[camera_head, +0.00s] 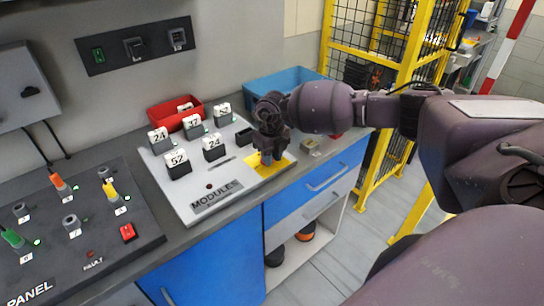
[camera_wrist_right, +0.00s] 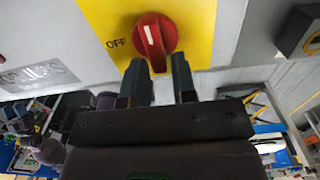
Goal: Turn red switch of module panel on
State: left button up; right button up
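The module panel (camera_head: 185,205) is a light grey board on the counter, marked MODULES, with a yellow plate (camera_head: 262,172) at its right corner. In the right wrist view the red switch (camera_wrist_right: 154,36) is a round knob with a raised handle and a white mark, on the yellow plate (camera_wrist_right: 100,22). The word OFF stands left of the knob. My right gripper (camera_wrist_right: 160,78) is open, its two dark fingertips on either side of the lower end of the handle; I cannot tell if they touch it. In the head view my right gripper (camera_head: 268,155) hides the switch. My left gripper is out of view.
Several numbered white-topped modules (camera_head: 177,160) stand on the panel, left of my right gripper. A red bin (camera_head: 172,117) and a blue bin (camera_head: 275,83) stand behind. A dark control panel (camera_head: 95,230) is at the left. A yellow fence (camera_head: 395,70) stands at the back right.

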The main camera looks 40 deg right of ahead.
jog(key=shift+o, duration=1.1)
notch_tip(320, 180, up, 11)
jog(key=shift+f, duration=0.1)
